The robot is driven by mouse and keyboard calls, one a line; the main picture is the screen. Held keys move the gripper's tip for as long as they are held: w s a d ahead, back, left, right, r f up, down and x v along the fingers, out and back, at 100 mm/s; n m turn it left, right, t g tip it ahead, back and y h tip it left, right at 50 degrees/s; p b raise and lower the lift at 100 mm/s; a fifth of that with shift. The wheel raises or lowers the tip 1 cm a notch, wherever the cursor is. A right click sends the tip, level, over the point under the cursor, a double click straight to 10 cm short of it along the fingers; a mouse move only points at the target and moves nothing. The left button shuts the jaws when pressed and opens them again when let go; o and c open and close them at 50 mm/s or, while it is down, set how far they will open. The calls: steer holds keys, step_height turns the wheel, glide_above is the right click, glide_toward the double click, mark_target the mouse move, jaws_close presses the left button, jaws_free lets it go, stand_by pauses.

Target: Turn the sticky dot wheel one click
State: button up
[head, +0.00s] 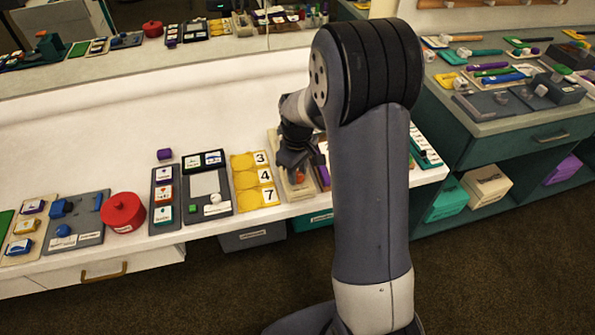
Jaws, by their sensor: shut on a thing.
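My gripper (297,168) points down over a narrow beige board (297,193) on the white counter, right of the yellow number board. A small orange-red round part (300,178) shows at its fingertips, low on the board. I take this part to be the sticky dot wheel, and my gripper is shut on it. The fingers hide most of it, so its markings and its turn angle cannot be read. My arm hides the counter just to the right.
A yellow board (238,181) with numbers 3, 4 and 7 lies close on the left. Further left are a dark tray (222,206), a card board (152,215) and a red round pot (123,211). A green-edged board (424,152) lies right of my arm.

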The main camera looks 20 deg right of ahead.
steer(key=shift+n, duration=0.7)
steer(key=o, duration=1)
steer(key=shift+c, duration=0.2)
steer(key=shift+r, duration=0.1)
step_height(320, 180, up, 11)
steer(key=shift+f, duration=0.2)
